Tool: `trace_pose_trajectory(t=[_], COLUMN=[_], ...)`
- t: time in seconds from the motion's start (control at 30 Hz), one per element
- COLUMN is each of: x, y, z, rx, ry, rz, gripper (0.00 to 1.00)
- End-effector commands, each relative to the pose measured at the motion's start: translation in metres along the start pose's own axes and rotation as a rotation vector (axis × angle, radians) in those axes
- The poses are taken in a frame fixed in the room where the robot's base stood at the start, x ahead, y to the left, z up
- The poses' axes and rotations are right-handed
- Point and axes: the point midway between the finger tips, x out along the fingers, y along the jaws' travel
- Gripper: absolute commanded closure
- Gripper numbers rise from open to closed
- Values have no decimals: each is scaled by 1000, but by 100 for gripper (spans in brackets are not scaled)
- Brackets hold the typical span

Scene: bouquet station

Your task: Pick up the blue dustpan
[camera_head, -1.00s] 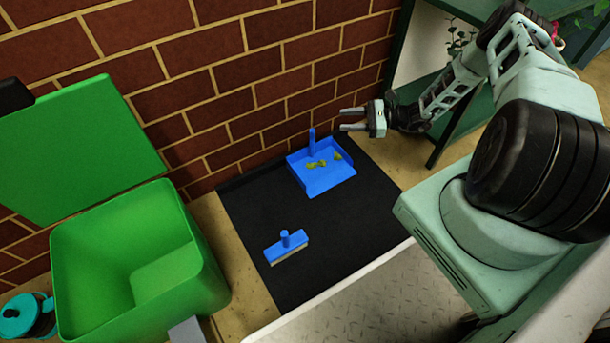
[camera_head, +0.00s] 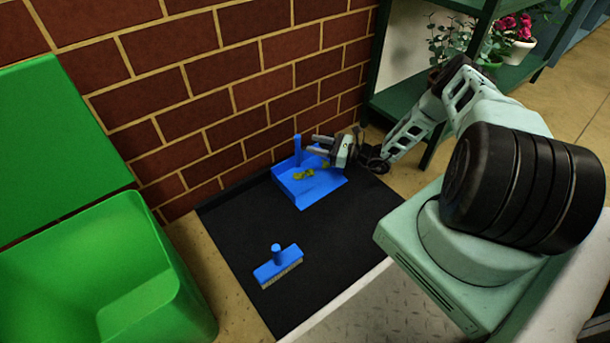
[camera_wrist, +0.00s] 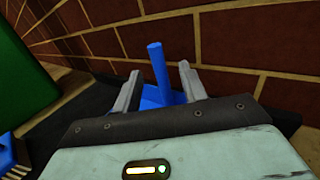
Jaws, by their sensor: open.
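The blue dustpan (camera_head: 318,190) lies on the black mat (camera_head: 230,220) close to the brick wall, with yellow-green scraps (camera_head: 303,174) in it. Its upright handle (camera_head: 298,150) stands at the back, near the wall. My gripper (camera_head: 310,144) is open, just right of the handle and above the pan. In the wrist view the handle (camera_wrist: 158,65) shows ahead, between the two fingers (camera_wrist: 158,80) but beyond their tips or near them; the exact depth is hard to tell. Much of the pan is hidden behind my gripper there.
A blue brush (camera_head: 279,267) stands on the mat in front of the dustpan. A green bin (camera_head: 130,260) with its lid open is at the left. The brick wall (camera_head: 240,100) rises close behind. A dark green shelf (camera_head: 400,105) with potted plants is at the right.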

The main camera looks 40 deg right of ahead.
Motion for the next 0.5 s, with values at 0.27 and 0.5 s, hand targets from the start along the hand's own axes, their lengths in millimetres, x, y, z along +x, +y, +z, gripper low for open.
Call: trace_pose_trajectory(t=[0.27, 0.5], x=[20, 50], y=[2, 5], z=[-1, 0], rx=[0, -2], ry=[0, -1], rz=[3, 4], gripper=[58, 58])
